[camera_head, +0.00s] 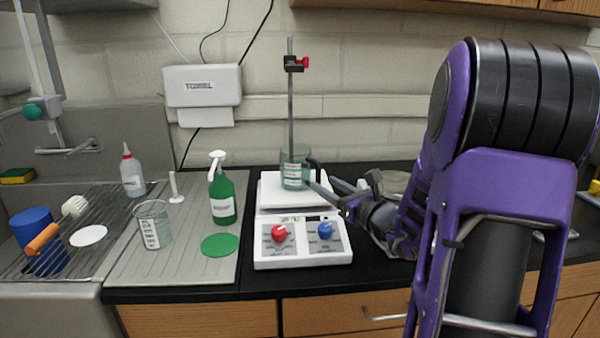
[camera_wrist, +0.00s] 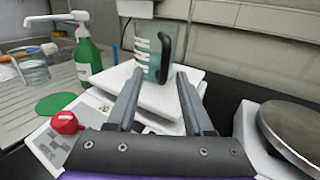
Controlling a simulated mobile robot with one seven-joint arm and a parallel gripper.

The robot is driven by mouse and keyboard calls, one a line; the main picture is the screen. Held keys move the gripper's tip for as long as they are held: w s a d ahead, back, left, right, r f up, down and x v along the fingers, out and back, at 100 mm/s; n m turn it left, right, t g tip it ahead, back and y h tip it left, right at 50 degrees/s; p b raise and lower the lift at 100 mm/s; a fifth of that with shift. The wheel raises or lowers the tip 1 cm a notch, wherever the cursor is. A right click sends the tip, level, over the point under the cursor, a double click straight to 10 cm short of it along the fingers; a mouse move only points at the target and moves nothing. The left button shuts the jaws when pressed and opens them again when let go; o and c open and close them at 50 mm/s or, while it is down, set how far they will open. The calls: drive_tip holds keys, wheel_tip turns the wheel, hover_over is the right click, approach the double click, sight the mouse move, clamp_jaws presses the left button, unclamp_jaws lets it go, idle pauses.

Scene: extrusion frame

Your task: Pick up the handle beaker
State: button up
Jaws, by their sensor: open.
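The handle beaker (camera_head: 291,172) is a clear greenish beaker with white markings and a black handle. It stands upright on the white top plate of the hotplate stirrer (camera_head: 303,246). In the wrist view the beaker (camera_wrist: 147,54) is straight ahead, its black handle (camera_wrist: 165,52) on the right side. My gripper (camera_head: 322,196) comes in from the right in the head view. In the wrist view my gripper (camera_wrist: 155,72) is open, its two fingers apart and pointing at the beaker, with nothing between them. The beaker looks just beyond the fingertips; the exact gap is hard to tell.
A metal rod with a red clamp (camera_head: 296,63) rises behind the beaker. A green pump bottle (camera_head: 222,196), another beaker (camera_head: 153,225) and a white squeeze bottle (camera_head: 133,174) stand left on the drainboard. A balance with a round metal pan (camera_wrist: 294,130) sits right.

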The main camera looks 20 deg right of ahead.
sight(319, 180)
drive_tip(key=x, duration=0.5)
drive_tip(key=shift+w+d+f, duration=0.1)
drive_tip(key=shift+d+f, duration=0.15)
drive_tip(key=shift+d, duration=0.05)
clamp_jaws()
